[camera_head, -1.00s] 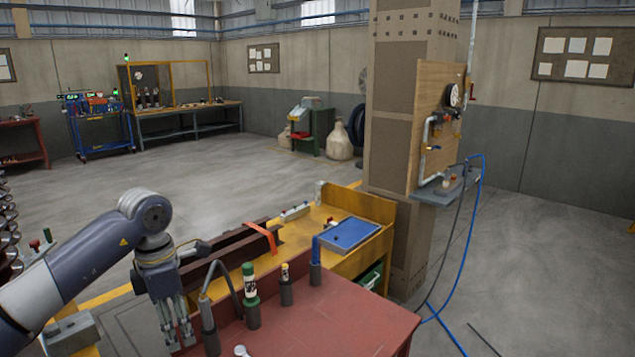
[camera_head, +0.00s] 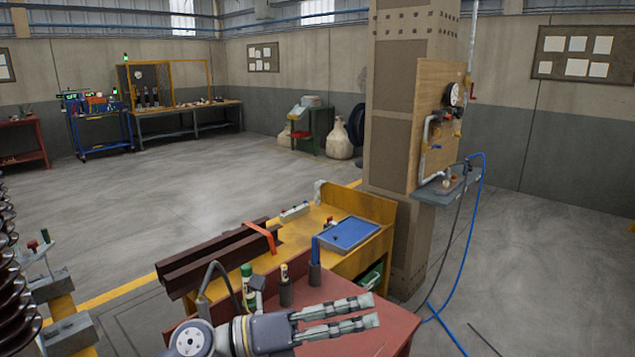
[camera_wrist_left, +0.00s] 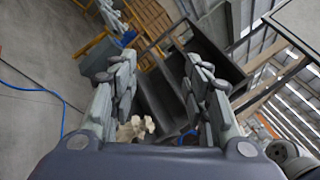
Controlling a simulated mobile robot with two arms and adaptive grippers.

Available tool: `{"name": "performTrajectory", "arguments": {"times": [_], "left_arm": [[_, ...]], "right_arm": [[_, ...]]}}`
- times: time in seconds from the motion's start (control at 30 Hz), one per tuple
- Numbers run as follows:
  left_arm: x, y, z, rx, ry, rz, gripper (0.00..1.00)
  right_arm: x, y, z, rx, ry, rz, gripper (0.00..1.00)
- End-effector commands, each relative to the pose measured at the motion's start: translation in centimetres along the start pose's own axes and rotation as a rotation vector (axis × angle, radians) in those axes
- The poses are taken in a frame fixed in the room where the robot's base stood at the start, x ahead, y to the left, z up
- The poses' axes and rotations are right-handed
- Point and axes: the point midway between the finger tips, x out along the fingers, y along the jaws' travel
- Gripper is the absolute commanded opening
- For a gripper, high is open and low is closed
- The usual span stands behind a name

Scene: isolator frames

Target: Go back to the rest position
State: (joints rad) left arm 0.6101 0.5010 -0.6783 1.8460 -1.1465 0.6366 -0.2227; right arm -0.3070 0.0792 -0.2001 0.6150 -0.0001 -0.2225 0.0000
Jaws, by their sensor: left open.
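My left gripper (camera_head: 352,317) shows low in the head view, over the red bench top (camera_head: 395,335), its two grey fingers pointing right. The fingers are apart with nothing between them. In the left wrist view the same fingers (camera_wrist_left: 155,95) stand wide apart, one on each side. Beyond them that view shows a dark structure and a pale lumpy thing, not clear enough to name. My right gripper is in neither view.
Dark holders with a green-and-white bottle (camera_head: 248,285) and other items stand on the red bench, close behind the left gripper. A yellow bench with a blue tray (camera_head: 348,234) and brown steel beams (camera_head: 215,262) lies beyond. A pillar (camera_head: 395,130) rises behind. Open floor (camera_head: 200,195) extends left.

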Motion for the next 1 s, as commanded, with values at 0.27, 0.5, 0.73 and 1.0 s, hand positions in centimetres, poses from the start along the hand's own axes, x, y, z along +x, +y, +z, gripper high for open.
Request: {"name": "performTrajectory", "arguments": {"times": [0.27,0.5,0.73,1.0], "left_arm": [[-6.5,1.1,6.5,-0.574,-0.712,-0.093,0.44],[-17.7,9.5,2.8,-1.129,-1.274,0.026,0.44],[-26.9,14.8,-10.8,-1.640,-1.713,0.300,0.44],[-31.5,13.0,-25.0,-2.021,-1.982,0.647,0.44]], "right_arm": [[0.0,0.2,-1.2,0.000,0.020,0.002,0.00],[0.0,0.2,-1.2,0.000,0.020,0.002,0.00],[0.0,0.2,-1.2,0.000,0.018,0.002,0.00],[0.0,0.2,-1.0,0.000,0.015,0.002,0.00]]}}
